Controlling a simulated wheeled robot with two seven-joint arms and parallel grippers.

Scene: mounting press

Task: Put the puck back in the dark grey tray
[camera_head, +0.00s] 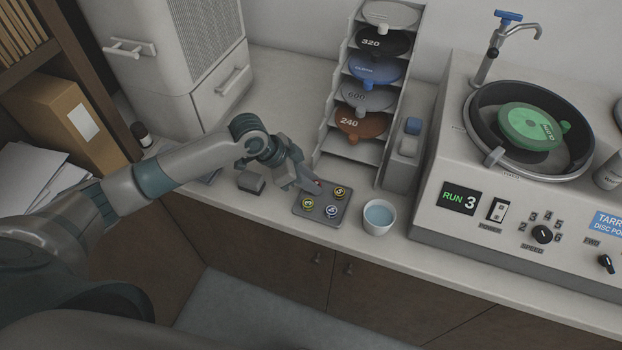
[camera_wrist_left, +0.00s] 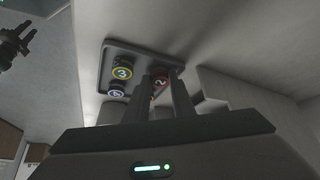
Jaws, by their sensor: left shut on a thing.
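The dark grey tray (camera_head: 322,222) lies on the counter near its front edge, and its rim shows in the left wrist view (camera_wrist_left: 104,52). Two yellow-ringed pucks (camera_head: 307,203) (camera_head: 340,192) and a blue-ringed puck (camera_head: 332,211) sit in it. My left gripper (camera_head: 315,184) reaches down from the left at the tray's back corner. It is shut on a red puck marked 2 (camera_wrist_left: 160,81), which shows between the fingers in the left wrist view. The fingers partly hide the puck. I cannot tell whether it touches the tray.
A white bowl (camera_head: 379,217) of bluish liquid stands right of the tray. A dark grey block (camera_head: 251,182) lies to its left. A disc rack (camera_head: 352,147) rises behind it, and the polishing machine (camera_head: 455,234) stands on the right.

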